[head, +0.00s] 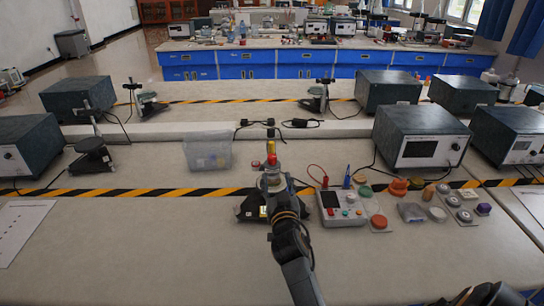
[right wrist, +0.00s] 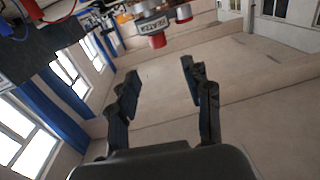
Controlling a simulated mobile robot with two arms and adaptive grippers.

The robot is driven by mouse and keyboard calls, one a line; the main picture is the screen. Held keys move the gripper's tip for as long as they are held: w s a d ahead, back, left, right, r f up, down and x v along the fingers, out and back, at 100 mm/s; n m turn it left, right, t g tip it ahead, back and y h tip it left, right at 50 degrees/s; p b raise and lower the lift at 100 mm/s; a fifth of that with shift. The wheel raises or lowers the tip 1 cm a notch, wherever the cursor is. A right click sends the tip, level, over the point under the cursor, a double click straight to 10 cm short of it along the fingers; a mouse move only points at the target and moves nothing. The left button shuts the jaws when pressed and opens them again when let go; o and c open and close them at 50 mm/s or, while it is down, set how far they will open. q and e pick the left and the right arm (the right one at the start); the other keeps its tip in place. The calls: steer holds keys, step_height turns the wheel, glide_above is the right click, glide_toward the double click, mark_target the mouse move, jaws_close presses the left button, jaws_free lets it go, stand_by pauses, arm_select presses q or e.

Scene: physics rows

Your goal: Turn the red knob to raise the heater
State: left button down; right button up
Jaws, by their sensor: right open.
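A red knob (right wrist: 158,41) on a grey part with a printed label shows at the top of the right wrist view. It lies just beyond the gap between my fingertips, and no contact shows. A second red knob-like piece (right wrist: 183,13) is to its right. My right gripper (right wrist: 160,68) is open with nothing between its fingers. In the head view my right gripper (head: 271,182) is over a small dark device (head: 248,208) and hides much of it. Red and yellow parts (head: 270,148) stick up behind the gripper. My left gripper is not in view.
A grey control box (head: 342,210) with buttons stands close to the right of my right gripper, with several small coloured parts beyond it. A clear plastic box (head: 207,151) stands behind to the left.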

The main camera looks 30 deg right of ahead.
mark_target(273, 159)
steer(key=p+x, duration=0.1)
steer(key=x, duration=1.1)
steer(key=shift+w+d, duration=0.1)
steer(key=shift+w, duration=0.1)
jaws_close()
